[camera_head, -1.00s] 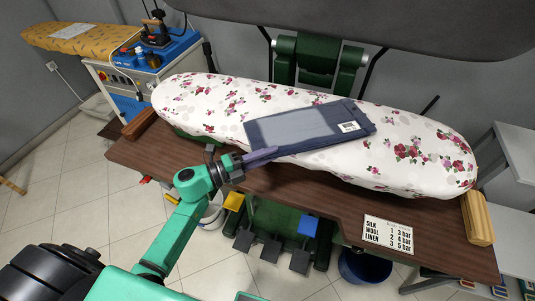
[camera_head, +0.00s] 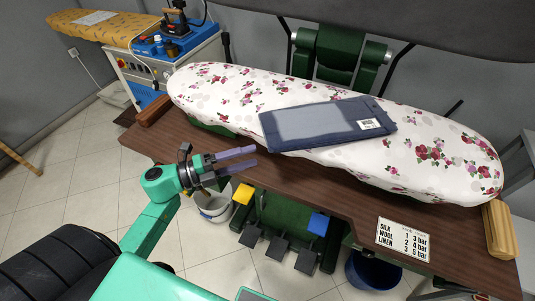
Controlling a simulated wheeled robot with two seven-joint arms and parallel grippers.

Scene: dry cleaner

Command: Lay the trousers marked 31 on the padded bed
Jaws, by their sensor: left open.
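The folded dark blue trousers (camera_head: 310,124) lie flat on the padded bed (camera_head: 220,95), which has a white cover with a rose print. They rest near the middle of the bed, their near edge close to its front edge. A white label (camera_head: 371,124) sits on their right end; its number is too small to read. My left gripper (camera_head: 255,157) is open and empty. It is in front of the bed, over the brown table edge, left of the trousers and apart from them. My right gripper is not in view.
The brown table (camera_head: 290,178) carries a pressure sign (camera_head: 402,239) and wooden blocks at both ends. Pedals (camera_head: 278,246) and a blue bucket (camera_head: 372,271) are below. A dark upper press (camera_head: 400,25) hangs behind the bed. A steam unit (camera_head: 170,60) stands at the back left.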

